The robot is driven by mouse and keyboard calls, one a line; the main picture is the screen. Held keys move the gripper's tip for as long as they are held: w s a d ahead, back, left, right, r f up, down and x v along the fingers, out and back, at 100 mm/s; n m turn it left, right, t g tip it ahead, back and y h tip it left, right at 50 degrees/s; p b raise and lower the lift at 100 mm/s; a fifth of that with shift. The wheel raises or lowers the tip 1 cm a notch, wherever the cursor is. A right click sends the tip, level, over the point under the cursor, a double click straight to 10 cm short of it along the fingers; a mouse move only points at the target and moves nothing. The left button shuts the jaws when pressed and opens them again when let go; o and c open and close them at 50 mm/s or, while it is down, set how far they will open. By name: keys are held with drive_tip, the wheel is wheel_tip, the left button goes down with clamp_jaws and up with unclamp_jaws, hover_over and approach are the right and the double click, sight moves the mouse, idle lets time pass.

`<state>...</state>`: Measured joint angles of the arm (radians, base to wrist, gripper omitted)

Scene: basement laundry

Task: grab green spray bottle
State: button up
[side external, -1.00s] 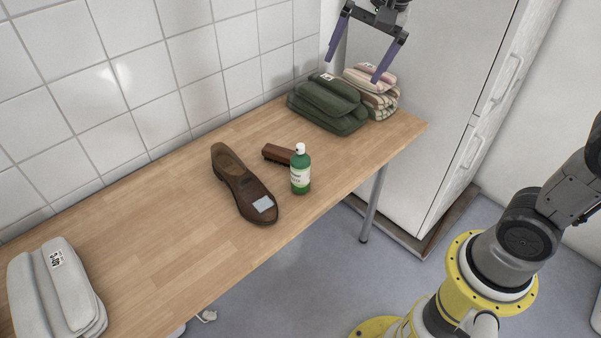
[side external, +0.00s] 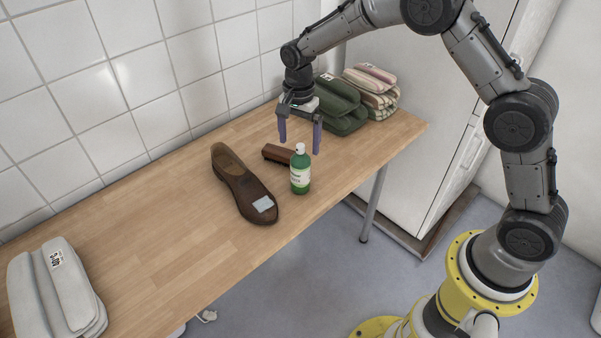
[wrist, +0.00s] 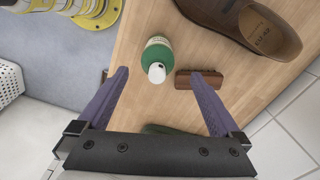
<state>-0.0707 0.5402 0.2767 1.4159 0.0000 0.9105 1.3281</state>
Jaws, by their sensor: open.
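The green spray bottle (side external: 300,172) with a white cap and pale label stands upright on the wooden table, near its front edge. In the wrist view the bottle (wrist: 156,58) shows from above, ahead of the fingertips and roughly between their lines. My gripper (side external: 299,146) is open and empty, with its purple fingers pointing down above and behind the bottle. In the wrist view the gripper (wrist: 160,75) has its fingers spread wide, and neither visibly touches the bottle.
A brown brush (side external: 277,154) lies close behind the bottle; the right finger overlaps it in the wrist view. A brown shoe (side external: 240,185) lies left of the bottle. Green folded cloth (side external: 345,120) and striped cloth (side external: 375,90) sit behind. Grey folded cloth (side external: 55,290) lies front left.

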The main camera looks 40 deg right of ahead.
sight(300, 159)
wheel_tip(300, 159, down, 8)
drive_tip(key=shift+s+f, duration=0.1)
drive_tip(key=shift+s, duration=0.05)
idle(0.4)
drive_tip(key=shift+c, duration=0.2)
clamp_jaws()
